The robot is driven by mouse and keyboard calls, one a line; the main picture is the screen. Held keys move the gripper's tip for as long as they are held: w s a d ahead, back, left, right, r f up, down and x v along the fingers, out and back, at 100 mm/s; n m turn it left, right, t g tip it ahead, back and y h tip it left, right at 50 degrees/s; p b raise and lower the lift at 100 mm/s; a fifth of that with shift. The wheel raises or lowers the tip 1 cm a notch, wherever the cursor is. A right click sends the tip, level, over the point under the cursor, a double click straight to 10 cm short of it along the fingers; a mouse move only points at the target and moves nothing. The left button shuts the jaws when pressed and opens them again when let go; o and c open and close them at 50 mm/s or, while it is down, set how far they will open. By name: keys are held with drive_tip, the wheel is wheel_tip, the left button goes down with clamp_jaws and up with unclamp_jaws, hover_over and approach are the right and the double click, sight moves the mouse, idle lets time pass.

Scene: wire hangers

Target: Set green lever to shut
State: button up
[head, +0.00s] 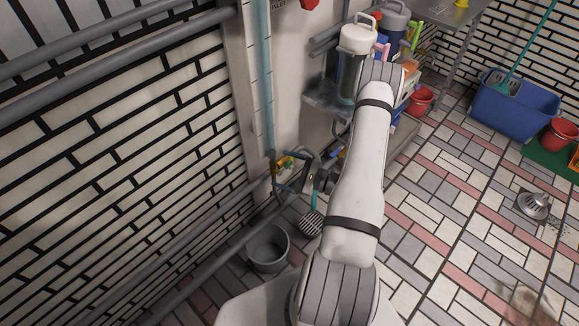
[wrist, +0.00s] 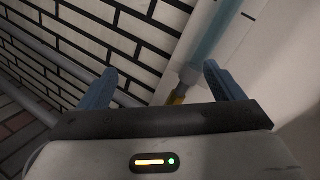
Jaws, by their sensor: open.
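My gripper (head: 291,174) is open and empty, low beside the wall pipe at the end of my arm. In the wrist view its two blue fingers stand apart (wrist: 160,70). A clear, light-blue vertical pipe (head: 262,75) runs down the wall, and it also shows in the wrist view (wrist: 216,45). A small yellow fitting (wrist: 177,97) sits at its lower end, between the fingers in the picture and beyond them. Small yellow and green parts (head: 284,163) show by the gripper in the head view. I cannot make out the green lever's shape or position; the gripper partly hides that spot.
Grey pipes (head: 120,45) run along the brick wall at left. A grey bucket (head: 268,248) stands on the floor below the gripper. A shelf with a white-lidded container (head: 359,38) is behind my arm. The tiled floor at right is mostly open.

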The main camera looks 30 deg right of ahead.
sight(285, 168)
drive_tip(key=s+d+f+m+t+h, duration=0.2)
drive_tip(key=d+f+m+t+h, duration=0.25)
drive_tip(key=d+f, duration=0.2)
drive_tip(key=w+a+f, duration=0.1)
drive_tip(key=w+a, duration=0.2)
drive_tip(key=w, duration=0.4)
drive_tip(key=shift+a+g+h, duration=0.2)
drive_tip(key=shift+g+h, duration=0.25)
drive_tip(key=shift+f+m, duration=0.1)
drive_tip(key=shift+m, duration=0.15)
drive_tip(key=shift+c, duration=0.5)
